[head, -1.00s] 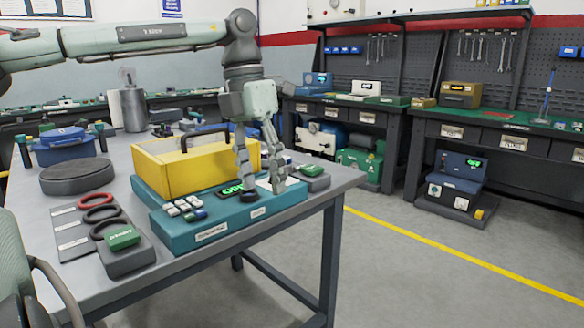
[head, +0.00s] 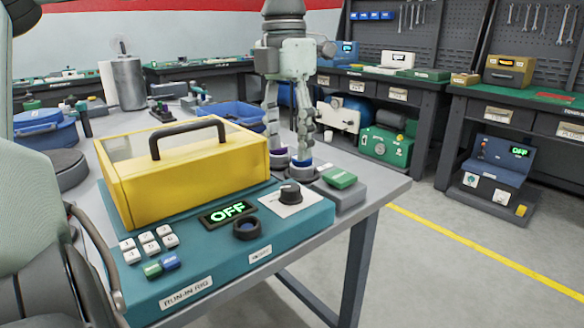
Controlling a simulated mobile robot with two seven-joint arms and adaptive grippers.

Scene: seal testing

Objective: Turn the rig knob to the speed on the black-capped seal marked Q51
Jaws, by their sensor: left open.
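The teal run-in rig (head: 225,272) stands on the grey table, with a yellow hood (head: 190,170) and black handle. Its display (head: 228,212) reads OFF in green. A black pointer knob (head: 290,194) sits on a white dial plate at the rig's right. A black round part (head: 247,229) sits near the front. My left gripper (head: 288,156) points down, open, beyond the rig's right end, above small round pieces, one with a purple top (head: 278,151) and one with a blue band (head: 301,162). Contact cannot be told. No black cap or Q51 mark is readable. My right gripper is out of view.
A grey block with a green top (head: 339,178) stands beside the rig at the table's right edge. A blue bin (head: 232,112) stands behind the hood. Number keys (head: 150,245) are at the rig's left. Open floor lies to the right.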

